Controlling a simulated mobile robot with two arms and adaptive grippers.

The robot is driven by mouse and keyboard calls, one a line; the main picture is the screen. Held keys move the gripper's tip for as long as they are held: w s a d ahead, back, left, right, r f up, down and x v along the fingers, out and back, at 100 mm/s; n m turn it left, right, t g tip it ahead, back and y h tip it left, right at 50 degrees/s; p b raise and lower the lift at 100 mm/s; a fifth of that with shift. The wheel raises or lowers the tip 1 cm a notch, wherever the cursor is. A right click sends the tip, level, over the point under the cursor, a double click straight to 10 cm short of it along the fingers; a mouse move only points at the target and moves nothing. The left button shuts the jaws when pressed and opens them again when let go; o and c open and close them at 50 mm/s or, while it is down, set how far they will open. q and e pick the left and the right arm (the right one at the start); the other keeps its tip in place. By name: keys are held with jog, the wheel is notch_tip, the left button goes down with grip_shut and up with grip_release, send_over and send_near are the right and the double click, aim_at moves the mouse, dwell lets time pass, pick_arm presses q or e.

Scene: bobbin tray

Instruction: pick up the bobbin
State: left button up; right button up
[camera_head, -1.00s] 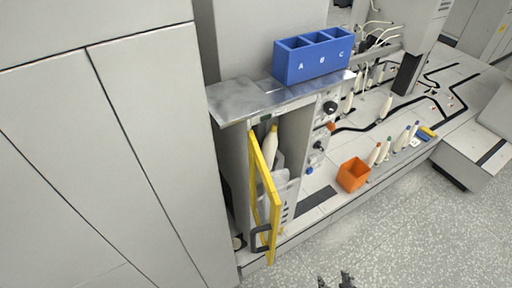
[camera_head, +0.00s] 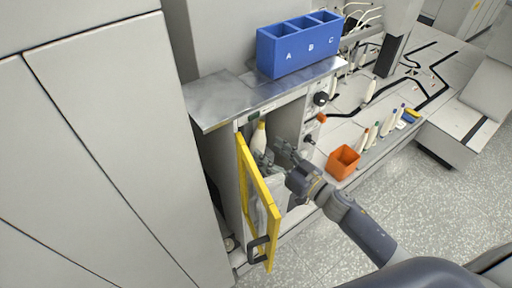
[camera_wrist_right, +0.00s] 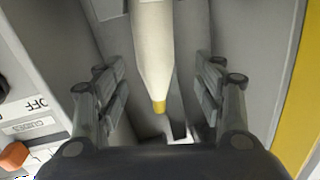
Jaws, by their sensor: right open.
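A cream bobbin with a yellow tip (camera_head: 259,136) stands in the open compartment behind the yellow-framed door. It also shows in the right wrist view (camera_wrist_right: 153,45), where its tapered body and yellow end lie between the two fingers. My right gripper (camera_head: 271,153) is open, with its fingers at the compartment opening beside the bobbin. The fingers show on either side of the bobbin, with a visible gap on each side. The lower part of the bobbin is hidden by the gripper and door in the head view. My left gripper is not in view.
The yellow-framed door (camera_head: 259,204) stands open just left of my right arm. A blue bin marked A, B, C (camera_head: 287,56) sits on the metal top (camera_head: 214,100). An orange box (camera_head: 342,164) and several other bobbins stand to the right.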

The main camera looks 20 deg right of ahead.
aim_at(264, 147)
jog(key=shift+d+f+p+x, duration=0.1)
jog(key=shift+p+x, duration=0.1)
jog(key=shift+x, duration=1.35)
jog(key=shift+d+f+p+x, duration=0.1)
jog(key=shift+d+p+x, duration=0.1)
jog(key=shift+x, duration=1.35)
jog(key=shift+c, duration=0.3)
jog(key=c, duration=1.2)
